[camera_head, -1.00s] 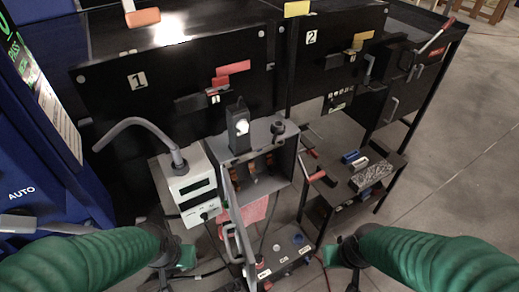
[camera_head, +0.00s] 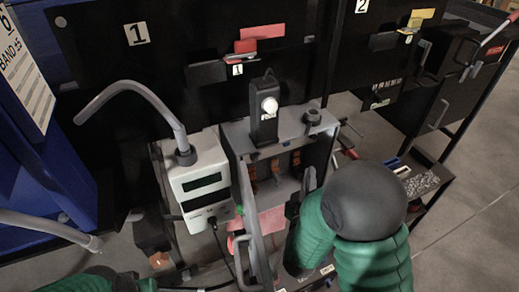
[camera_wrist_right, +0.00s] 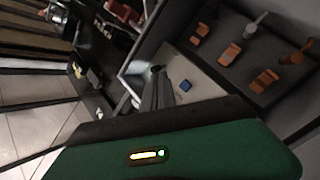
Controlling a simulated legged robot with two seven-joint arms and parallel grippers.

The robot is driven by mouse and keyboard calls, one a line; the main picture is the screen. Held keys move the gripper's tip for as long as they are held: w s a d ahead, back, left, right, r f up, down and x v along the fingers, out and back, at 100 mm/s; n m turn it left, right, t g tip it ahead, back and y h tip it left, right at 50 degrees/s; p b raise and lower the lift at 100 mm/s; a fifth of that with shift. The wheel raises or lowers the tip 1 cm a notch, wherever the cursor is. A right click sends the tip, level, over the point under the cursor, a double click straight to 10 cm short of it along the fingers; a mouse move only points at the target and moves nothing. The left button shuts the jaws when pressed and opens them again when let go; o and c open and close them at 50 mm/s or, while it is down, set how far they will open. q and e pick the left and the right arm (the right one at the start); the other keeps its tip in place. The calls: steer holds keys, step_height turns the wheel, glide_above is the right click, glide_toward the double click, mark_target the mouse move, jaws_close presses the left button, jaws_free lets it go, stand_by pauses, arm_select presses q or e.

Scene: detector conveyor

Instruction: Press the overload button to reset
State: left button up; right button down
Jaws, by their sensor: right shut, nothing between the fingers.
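I cannot read an overload label on any button. A black upright unit (camera_head: 265,128) with a round white button-like face (camera_head: 269,106) stands on the open grey box (camera_head: 240,140). A small blue button (camera_wrist_right: 185,86) sits on a light grey panel (camera_wrist_right: 205,92) in the right wrist view. In the head view, my right arm hides most of the lower front panel. My right gripper (camera_wrist_right: 158,84) is shut and empty, its fingertips by that panel; contact cannot be told. My left arm shows only at the bottom left, its fingers out of frame.
A white meter (camera_head: 200,185) with a curved grey tube (camera_head: 130,88) stands left of the box. Black panels (camera_head: 110,70) line the back. Orange clips (camera_wrist_right: 230,54) sit inside the box. A side bench with a speckled block (camera_head: 420,183) is at right.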

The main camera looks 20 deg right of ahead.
steer(key=w+a, duration=0.1)
steer(key=w, duration=0.7)
steer(key=shift+w+a+r+t, duration=0.3)
steer(key=shift+a+r+t, duration=0.1)
steer(key=shift+r, duration=0.05)
stand_by(2.0)
steer(key=shift+w+r, duration=0.1)
steer(key=shift+w, duration=0.25)
steer(key=shift+w+a, duration=0.15)
steer(key=shift+w, duration=0.35)
stand_by(0.6)
steer(key=shift+s, duration=0.1)
steer(key=shift+s+p, duration=0.35)
steer(key=shift+s, duration=0.45)
